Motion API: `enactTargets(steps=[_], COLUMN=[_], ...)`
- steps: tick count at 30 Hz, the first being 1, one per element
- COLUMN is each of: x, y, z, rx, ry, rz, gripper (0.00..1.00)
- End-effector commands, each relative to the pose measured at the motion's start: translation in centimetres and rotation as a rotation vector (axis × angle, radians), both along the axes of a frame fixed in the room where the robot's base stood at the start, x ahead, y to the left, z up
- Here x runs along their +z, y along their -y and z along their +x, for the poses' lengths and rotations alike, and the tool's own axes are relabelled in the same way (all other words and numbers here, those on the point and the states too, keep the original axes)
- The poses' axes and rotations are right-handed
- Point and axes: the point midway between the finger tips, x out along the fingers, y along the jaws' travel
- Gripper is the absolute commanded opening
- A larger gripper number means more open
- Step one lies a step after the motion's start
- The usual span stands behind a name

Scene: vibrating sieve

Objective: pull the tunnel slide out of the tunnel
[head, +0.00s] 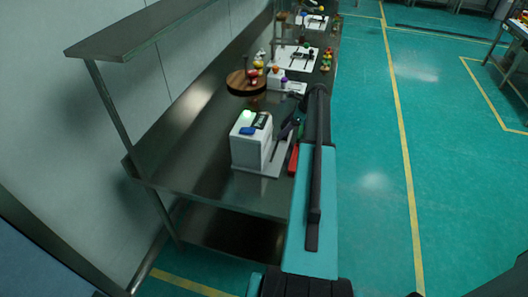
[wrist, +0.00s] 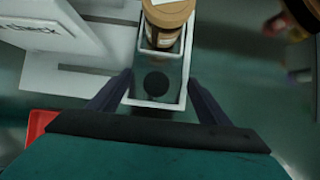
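The tunnel slide (wrist: 154,103) is a narrow, pale-walled tray with a dark round spot on its floor in the wrist view. A jar with a brown lid (wrist: 168,14) stands at its far part. My gripper (wrist: 161,78) has its two dark fingers spread, one on each side of the slide's near end. The left fingertip looks very close to the slide wall; contact cannot be told. The white machine (head: 249,150) stands on the bench in the head view, with a green light on top. My arm hides much of the slide and the tunnel there.
A red object (head: 293,159) lies beside the machine near the bench (head: 262,199) edge; it also shows in the wrist view (wrist: 40,124). A round wooden board (head: 238,83) with small items is behind the machine. More items stand farther along.

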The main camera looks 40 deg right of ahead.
Motion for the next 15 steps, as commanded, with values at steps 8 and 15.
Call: enactTargets(steps=[8, 15], x=[0.01, 0.4], y=[0.0, 0.09], z=[0.01, -0.15], rx=[0.0, 0.0], ry=[0.0, 0.0], rz=[0.0, 0.0], gripper=[0.91, 0.91])
